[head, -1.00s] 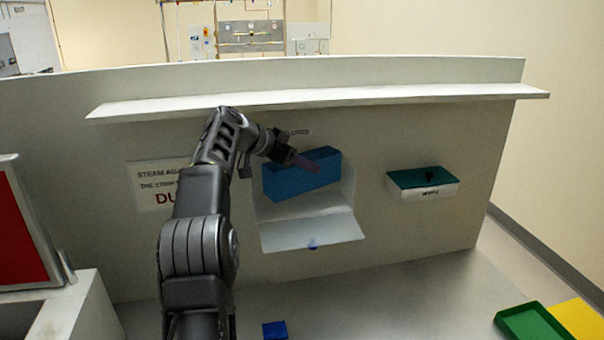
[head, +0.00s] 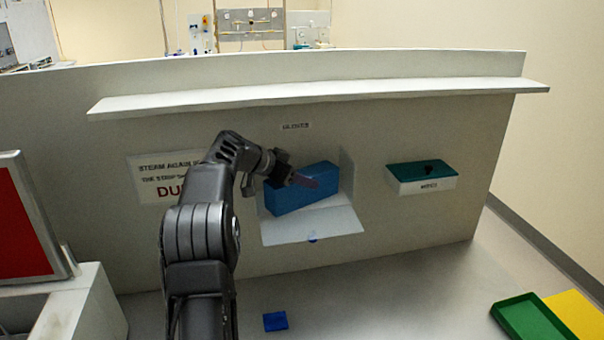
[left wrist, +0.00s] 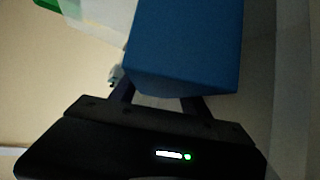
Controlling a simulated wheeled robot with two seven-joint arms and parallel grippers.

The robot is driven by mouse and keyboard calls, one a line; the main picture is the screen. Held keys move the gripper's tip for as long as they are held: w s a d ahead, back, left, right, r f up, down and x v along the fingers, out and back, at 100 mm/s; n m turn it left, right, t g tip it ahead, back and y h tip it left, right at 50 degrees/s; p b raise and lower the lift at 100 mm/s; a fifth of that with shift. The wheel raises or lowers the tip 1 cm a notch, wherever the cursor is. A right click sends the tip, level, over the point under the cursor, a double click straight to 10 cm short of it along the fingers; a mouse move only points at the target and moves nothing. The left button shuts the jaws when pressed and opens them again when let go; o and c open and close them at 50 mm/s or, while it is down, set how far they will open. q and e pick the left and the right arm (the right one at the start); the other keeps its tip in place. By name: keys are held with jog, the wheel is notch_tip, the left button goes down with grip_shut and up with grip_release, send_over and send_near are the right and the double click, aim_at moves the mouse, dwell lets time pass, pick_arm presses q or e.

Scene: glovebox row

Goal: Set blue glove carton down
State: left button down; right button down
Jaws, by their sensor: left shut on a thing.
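The blue glove carton (head: 298,199) is at the pale wall holder with its fold-down flap (head: 320,228). It looks upright, just above or on the flap; I cannot tell whether it touches. My left gripper (head: 312,182) is shut on the carton from the upper left. In the left wrist view the carton (left wrist: 188,45) sits between the two dark fingers (left wrist: 160,100), which its near end partly hides. The holder's inside is largely hidden behind the carton. My right gripper is not in view.
A white box with a green lid (head: 422,177) is on the wall to the right. A long ledge (head: 320,97) runs above. A small blue block (head: 275,321) and a green tray (head: 530,322) lie on the counter below. A red panel (head: 25,220) stands at left.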

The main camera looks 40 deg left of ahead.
pick_arm(q)
jog(key=shift+f+b, duration=0.2)
jog(key=shift+b, duration=0.25)
jog(key=c, duration=0.5)
grip_release()
jog(key=shift+s+r+p, duration=0.1)
jog(key=shift+r+p, duration=0.15)
jog(key=shift+p, duration=0.05)
jog(key=b+v, duration=0.3)
jog(key=v, duration=0.8)
jog(key=shift+s+a+r+b, duration=0.15)
jog(key=shift+s+r+b, duration=0.1)
jog(key=shift+s+b, duration=0.05)
